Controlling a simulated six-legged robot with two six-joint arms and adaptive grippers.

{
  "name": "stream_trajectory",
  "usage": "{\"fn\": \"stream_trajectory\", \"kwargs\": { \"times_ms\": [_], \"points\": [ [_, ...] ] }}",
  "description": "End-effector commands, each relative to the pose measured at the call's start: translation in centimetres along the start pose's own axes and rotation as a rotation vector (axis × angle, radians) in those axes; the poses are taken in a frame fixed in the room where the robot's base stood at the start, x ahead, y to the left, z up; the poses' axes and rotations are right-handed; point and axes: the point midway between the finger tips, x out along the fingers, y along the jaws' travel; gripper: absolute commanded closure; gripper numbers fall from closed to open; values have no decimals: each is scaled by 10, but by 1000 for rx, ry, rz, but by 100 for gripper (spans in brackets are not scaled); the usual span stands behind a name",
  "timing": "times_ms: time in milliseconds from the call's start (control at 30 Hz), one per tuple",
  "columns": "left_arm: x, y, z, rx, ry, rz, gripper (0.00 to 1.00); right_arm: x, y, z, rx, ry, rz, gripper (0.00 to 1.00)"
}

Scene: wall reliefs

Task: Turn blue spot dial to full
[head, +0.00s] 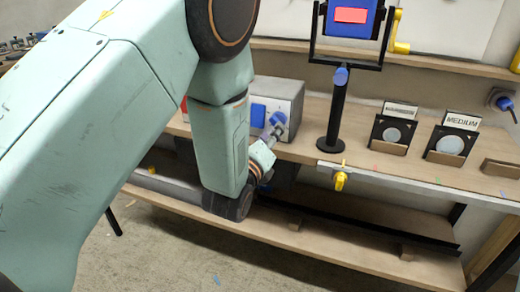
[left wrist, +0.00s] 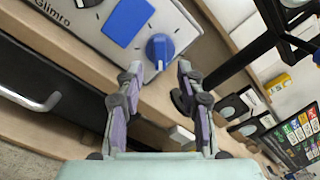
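A grey control box (head: 278,98) stands on the wooden bench, partly hidden behind my left arm. It carries a blue dial (head: 278,118) and a flat blue square panel (head: 258,115). In the left wrist view the round blue dial (left wrist: 160,47) sits on the box's pale face beside the blue panel (left wrist: 128,20). My left gripper (left wrist: 160,68) is open, with one fingertip on each side of the space just in front of the dial. I cannot tell whether either finger touches it. In the head view the gripper (head: 270,140) points up at the dial. My right gripper is not in view.
A blue lamp (head: 352,20) with a red face hangs in a black stand (head: 334,120) right of the box. Two dark holders with round discs (head: 392,134) (head: 450,145) stand farther right, one labelled MEDIUM. A yellow tap-like handle (head: 340,180) sits on the bench's front edge.

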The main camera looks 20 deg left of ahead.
Motion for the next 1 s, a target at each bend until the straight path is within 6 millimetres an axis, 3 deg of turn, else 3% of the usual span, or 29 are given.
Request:
{"fn": "stream_trajectory", "kwargs": {
  "times_ms": [200,433,600,1000],
  "points": [
    [-43,0,0,3,3,2,62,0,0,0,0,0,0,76],
    [-76,0,0,2,2,1,62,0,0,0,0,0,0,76],
    [-85,0,0,1,0,1,62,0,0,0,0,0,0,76],
    [-85,0,0,0,-1,1,62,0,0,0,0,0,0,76]
  ]
}}
